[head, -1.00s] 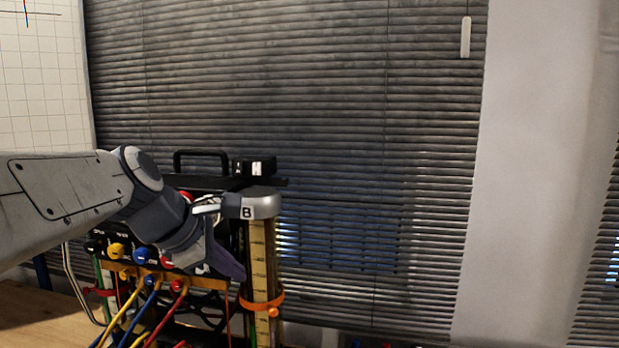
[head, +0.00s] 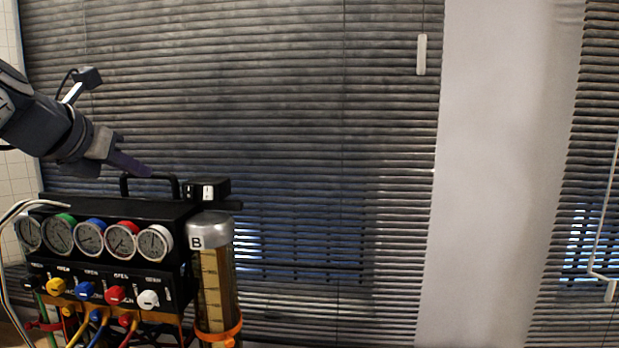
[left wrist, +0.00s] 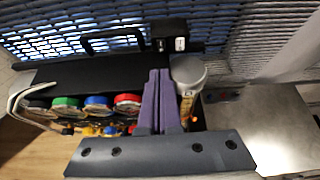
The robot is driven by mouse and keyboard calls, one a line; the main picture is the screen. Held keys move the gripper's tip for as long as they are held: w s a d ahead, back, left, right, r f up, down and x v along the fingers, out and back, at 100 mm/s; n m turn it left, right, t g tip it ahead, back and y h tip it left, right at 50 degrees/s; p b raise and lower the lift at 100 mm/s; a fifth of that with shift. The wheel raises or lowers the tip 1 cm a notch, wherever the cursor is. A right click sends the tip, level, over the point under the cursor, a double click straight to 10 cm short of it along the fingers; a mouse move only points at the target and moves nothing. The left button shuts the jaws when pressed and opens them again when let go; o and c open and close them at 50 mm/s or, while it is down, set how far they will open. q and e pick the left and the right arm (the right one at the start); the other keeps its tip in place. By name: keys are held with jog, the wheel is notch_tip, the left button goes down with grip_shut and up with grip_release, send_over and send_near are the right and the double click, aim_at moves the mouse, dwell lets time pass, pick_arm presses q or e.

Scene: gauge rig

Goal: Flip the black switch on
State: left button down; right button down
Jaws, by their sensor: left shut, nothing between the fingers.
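A small black switch box (head: 221,186) sits on top of the gauge rig at its right end. Its front bears a white switch (left wrist: 180,44) on the right and a dark one, the black switch (left wrist: 160,45), on the left. How the black switch is set is too small to tell. My left gripper (head: 147,172) is shut and empty, its purple fingers together above the rig, beside the carrying handle and left of the box, apart from the switches in the picture. In the left wrist view its fingertips (left wrist: 159,72) point toward the box. My right gripper is not in view.
The black gauge rig (head: 120,209) has several round gauges, coloured knobs and hoses. A black handle (head: 150,177) stands on its top near my gripper. A capped cylinder marked B (head: 210,228) stands at its right end. Window blinds (head: 300,120) are behind.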

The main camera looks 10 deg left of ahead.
aim_at(189, 184)
pick_arm(q)
jog(key=p+x, duration=0.1)
jog(key=x, duration=0.3)
jog(key=p+x, duration=0.1)
jog(key=x, duration=0.4)
jog(key=r+p+x, duration=0.1)
jog(key=x, duration=0.3)
jog(key=shift+w+a+f, duration=0.1)
jog(key=shift+w+f, duration=0.1)
jog(key=shift+w, duration=0.35)
jog(key=shift+w+r+p, duration=0.25)
jog(key=shift+w+p, duration=0.15)
jog(key=shift+p, duration=0.5)
jog(key=shift+w+f, duration=0.15)
jog(key=shift+f, duration=0.05)
jog(key=shift+r, duration=0.1)
jog(key=shift+r+p, duration=0.75)
jog(key=shift+p, duration=0.15)
